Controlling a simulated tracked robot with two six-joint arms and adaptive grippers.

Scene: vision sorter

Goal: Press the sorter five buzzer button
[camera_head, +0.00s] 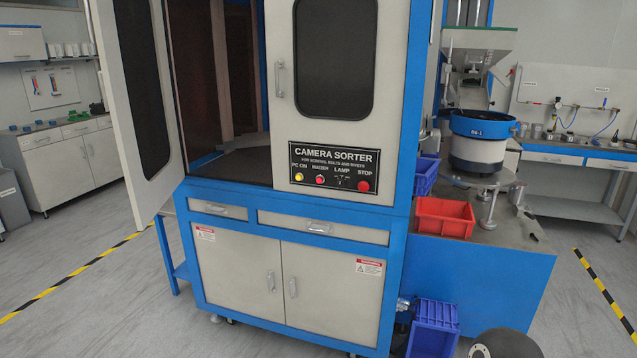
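The camera sorter (230,255) is a blue and light-grey cabinet in the middle of the head view. Its black panel (334,159) reads CAMERA SORTER. The buzzer button (320,180) is a small red button under the BUZZER label. A yellow PC ON button (299,177) is to its left. A lamp switch (340,183) and a larger red STOP button (364,186) are to its right. No number five is readable on the sorter. Neither of my grippers is in view.
The sorter's left door (136,100) stands open, swung outward. A red bin (444,217) and a bowl feeder (481,145) stand to the right. A blue crate (433,328) is on the floor by the sorter's right corner. The floor in front at left is clear.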

